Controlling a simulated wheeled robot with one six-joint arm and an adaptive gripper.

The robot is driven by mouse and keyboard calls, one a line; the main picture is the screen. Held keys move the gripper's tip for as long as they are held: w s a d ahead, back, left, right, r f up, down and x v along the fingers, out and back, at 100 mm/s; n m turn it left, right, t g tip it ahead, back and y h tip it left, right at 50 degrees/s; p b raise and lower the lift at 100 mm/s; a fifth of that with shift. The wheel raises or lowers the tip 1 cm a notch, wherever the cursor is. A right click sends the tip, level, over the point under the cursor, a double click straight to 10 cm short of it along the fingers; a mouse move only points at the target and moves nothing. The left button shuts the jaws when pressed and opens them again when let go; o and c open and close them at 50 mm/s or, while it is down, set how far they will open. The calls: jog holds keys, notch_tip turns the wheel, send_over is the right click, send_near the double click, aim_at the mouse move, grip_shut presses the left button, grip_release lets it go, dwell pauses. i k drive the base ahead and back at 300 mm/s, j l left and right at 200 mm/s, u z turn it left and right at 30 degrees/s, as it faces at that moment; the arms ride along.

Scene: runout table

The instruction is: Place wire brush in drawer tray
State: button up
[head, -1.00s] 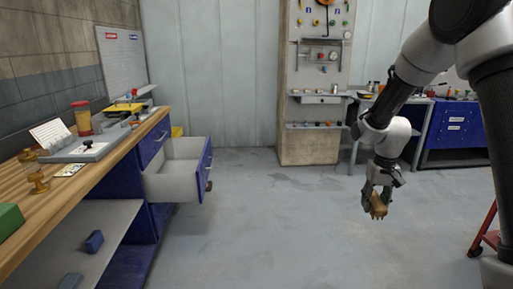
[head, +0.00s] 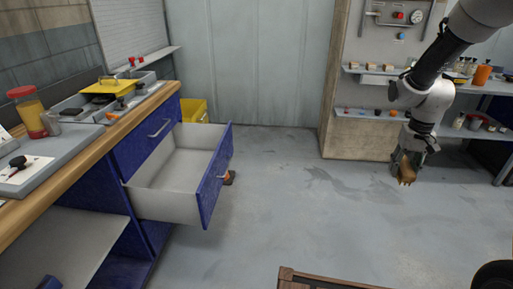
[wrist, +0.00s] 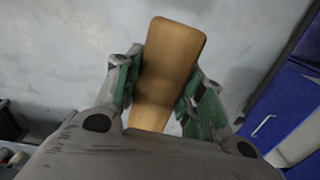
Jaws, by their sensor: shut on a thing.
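The wire brush, of which a brown wooden body shows, is in my gripper (head: 408,163). The brush (head: 406,179) hangs below the fingers at the right of the head view, above the floor. In the wrist view the wooden body (wrist: 172,62) lies between the green-padded fingers (wrist: 158,90); its bristles cannot be made out. The open drawer tray (head: 165,203) sticks out of the blue workbench at the left, with pale grey walls and a blue front. Its visible inside looks empty. My gripper is well to the right of it, apart from it.
The workbench top (head: 100,143) carries trays and a jar (head: 27,111). A yellow bin (head: 194,111) stands behind the drawer. A brown-edged thing (head: 325,280) shows at the bottom. Shelves (head: 370,113) stand at the right. Grey floor (head: 300,200) lies open between drawer and gripper.

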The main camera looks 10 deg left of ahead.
aim_at(197, 177)
jog(key=i+l, duration=0.1)
jog(key=i, duration=0.55)
jog(key=i+u, duration=0.1)
jog(key=i, duration=0.55)
jog(key=i+l, duration=0.2)
jog(key=i, duration=0.45)
jog(key=i+u, duration=0.2)
jog(key=u, duration=0.2)
jog(key=i+u, duration=0.25)
jog(key=u, duration=0.15)
jog(key=i+l+u, duration=0.1)
jog(key=u, duration=0.25)
jog(key=i+l+u, duration=0.2)
jog(key=u, duration=0.2)
jog(key=i+j+u, duration=0.15)
jog(key=u, duration=0.25)
jog(key=i+u, duration=0.2)
jog(key=u, duration=0.2)
jog(key=i+j+u, duration=0.1)
jog(key=u, duration=0.3)
jog(key=i+l, duration=0.05)
jog(key=i, duration=0.05)
